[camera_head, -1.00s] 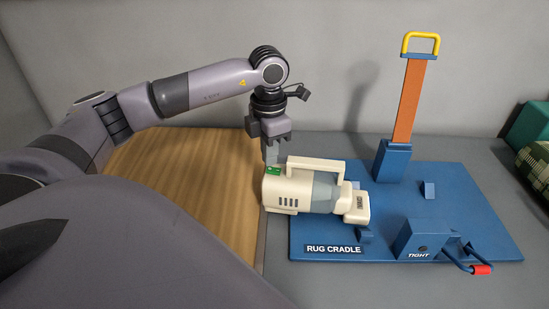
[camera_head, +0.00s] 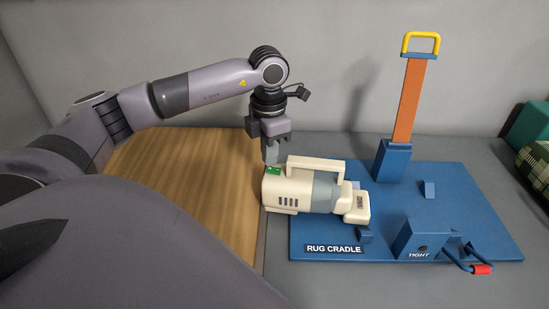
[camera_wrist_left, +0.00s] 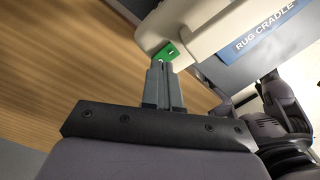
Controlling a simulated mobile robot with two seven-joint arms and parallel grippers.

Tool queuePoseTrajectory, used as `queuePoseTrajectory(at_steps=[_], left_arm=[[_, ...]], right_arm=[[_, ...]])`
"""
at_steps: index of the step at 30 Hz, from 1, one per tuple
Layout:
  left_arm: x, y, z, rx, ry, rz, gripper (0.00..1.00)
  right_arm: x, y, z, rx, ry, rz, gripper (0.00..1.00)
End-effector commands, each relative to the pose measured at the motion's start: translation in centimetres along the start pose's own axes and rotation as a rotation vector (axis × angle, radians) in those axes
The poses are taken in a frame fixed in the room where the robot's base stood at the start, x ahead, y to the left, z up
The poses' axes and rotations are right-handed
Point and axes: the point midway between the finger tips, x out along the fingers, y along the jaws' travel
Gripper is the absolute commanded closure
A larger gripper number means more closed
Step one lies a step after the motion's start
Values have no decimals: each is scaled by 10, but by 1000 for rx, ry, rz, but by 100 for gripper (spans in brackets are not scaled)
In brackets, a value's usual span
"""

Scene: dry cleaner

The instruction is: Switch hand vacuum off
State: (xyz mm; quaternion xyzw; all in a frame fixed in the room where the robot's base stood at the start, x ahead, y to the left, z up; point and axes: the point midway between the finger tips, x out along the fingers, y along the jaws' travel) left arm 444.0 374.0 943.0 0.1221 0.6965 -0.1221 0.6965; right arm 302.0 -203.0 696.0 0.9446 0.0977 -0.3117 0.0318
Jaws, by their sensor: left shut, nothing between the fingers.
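The cream hand vacuum (camera_head: 280,192) with a grey-blue middle lies across the left edge of the blue rug cradle (camera_head: 400,222), its nozzle to the right. A green switch (camera_head: 273,170) sits on top of its rear end; it also shows in the left wrist view (camera_wrist_left: 169,53). My left gripper (camera_head: 271,161) points straight down, shut and empty, with its fingertips at the green switch. In the left wrist view the closed fingertips (camera_wrist_left: 158,64) meet the switch's near edge; I cannot tell whether they touch. My right gripper is not in view.
An orange strap (camera_head: 410,100) with a yellow handle stands upright on the cradle. A blue block marked TIGHT (camera_head: 420,240) and a red-gripped lever (camera_head: 482,269) are at the front right. A wooden surface (camera_head: 185,185) lies left of the cradle. Green items (camera_head: 530,125) stand far right.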

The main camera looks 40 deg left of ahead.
Motion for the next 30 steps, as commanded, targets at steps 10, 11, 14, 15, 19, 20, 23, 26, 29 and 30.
queuePoseTrajectory(at_steps=[10, 11, 14, 15, 19, 20, 23, 26, 29, 30], left_arm=[[6, 0, 0, 0, 0, 0, 100], [7, 0, 0, 0, 0, 0, 100], [8, 0, 0, 0, 0, 0, 100], [9, 0, 0, 0, 0, 0, 100], [11, 0, 0, 0, 0, 0, 100], [11, 0, 0, 0, 0, 0, 100], [13, 0, 0, 0, 0, 0, 100], [14, 0, 0, 0, 0, 0, 100], [16, 0, 0, 0, 0, 0, 100], [16, 0, 0, 0, 0, 0, 100]], right_arm=[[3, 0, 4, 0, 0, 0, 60], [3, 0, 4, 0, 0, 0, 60], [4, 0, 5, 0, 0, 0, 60], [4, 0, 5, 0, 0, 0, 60], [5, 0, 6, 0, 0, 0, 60], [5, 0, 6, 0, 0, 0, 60], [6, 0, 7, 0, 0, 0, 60], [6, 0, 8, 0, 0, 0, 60], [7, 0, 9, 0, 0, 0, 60], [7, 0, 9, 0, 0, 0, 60]])
